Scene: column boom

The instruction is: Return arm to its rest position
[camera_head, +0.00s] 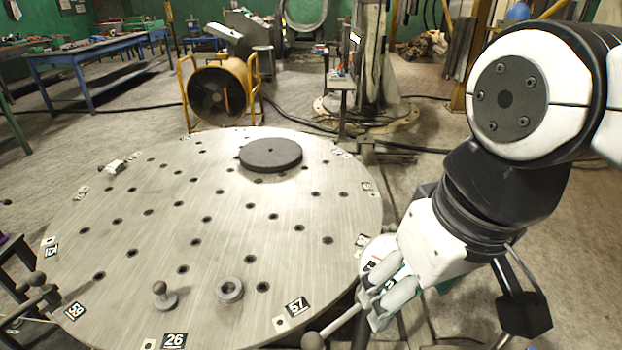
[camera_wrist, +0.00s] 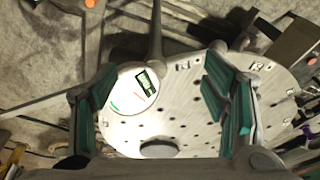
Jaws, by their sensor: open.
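My arm reaches down on the right side of the head view, bent at its joints. My gripper (camera_head: 378,300) hangs near the right front edge of the round metal table. In the wrist view my gripper (camera_wrist: 162,105) has its two green-padded fingers spread wide apart, with nothing between them. A white round piece with a dark label (camera_wrist: 148,84) lies beyond the fingers, and part of it shows behind my gripper in the head view (camera_head: 372,250).
The round perforated table (camera_head: 130,215) carries a dark disc (camera_head: 270,154), a small knob (camera_head: 164,297) and a ring (camera_head: 229,289). A yellow-framed fan (camera_head: 217,92) stands behind it. A blue workbench (camera_head: 95,55) is at the far left. Rods with ball ends stick out at the table's front edge.

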